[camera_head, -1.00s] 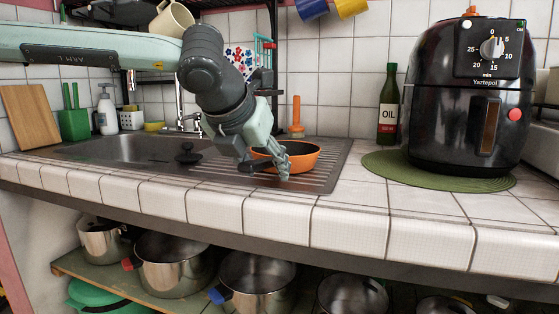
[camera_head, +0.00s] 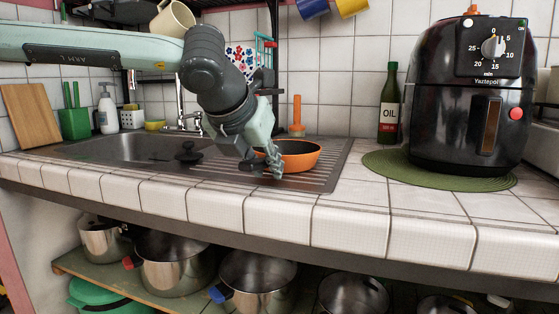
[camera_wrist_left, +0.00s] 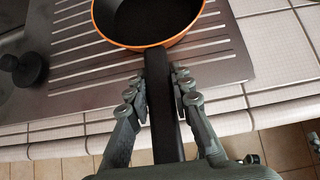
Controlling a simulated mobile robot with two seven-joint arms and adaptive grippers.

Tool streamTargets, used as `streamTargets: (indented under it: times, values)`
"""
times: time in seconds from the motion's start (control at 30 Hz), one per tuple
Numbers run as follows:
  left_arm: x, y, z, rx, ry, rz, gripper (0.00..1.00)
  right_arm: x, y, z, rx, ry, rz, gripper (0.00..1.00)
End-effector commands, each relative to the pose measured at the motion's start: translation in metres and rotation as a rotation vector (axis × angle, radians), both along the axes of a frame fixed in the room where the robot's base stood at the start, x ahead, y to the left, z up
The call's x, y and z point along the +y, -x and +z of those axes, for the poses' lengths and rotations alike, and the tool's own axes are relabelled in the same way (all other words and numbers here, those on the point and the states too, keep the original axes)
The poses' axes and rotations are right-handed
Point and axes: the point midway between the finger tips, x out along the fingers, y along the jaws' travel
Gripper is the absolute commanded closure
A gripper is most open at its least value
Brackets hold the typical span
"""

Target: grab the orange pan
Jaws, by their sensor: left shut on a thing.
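The orange pan (camera_head: 298,155) sits on the ribbed drainboard right of the sink, its dark inside facing up in the left wrist view (camera_wrist_left: 148,22). Its black handle (camera_wrist_left: 161,105) points toward the counter's front edge. My left gripper (camera_head: 273,163) is at the pan's near left side. In the left wrist view the gripper's fingers (camera_wrist_left: 160,92) lie on both sides of the handle, closed on it. Most of the handle is hidden behind the gripper in the head view. My right gripper is not in view.
A black air fryer (camera_head: 470,100) stands on a green mat (camera_head: 385,167) to the right, with an oil bottle (camera_head: 388,110) behind. Several pots stand on the shelf below. The white tiled counter front is clear.

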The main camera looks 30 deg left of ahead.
Motion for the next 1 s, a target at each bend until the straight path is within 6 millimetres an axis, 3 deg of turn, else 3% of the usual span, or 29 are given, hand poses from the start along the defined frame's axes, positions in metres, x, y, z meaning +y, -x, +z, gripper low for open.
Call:
streamTargets:
  times: [0.37, 0.6, 1.0]
  values:
    - [0.000, -0.001, 0.012, -0.007, -0.003, 0.000, 1.00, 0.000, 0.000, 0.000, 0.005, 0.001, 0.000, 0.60]
    - [0.000, -0.001, 0.047, -0.011, -0.002, 0.001, 1.00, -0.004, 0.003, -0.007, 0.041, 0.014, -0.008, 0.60]
    - [0.045, 0.064, 0.091, -0.015, 0.003, 0.001, 1.00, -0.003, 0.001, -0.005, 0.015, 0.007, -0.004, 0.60]
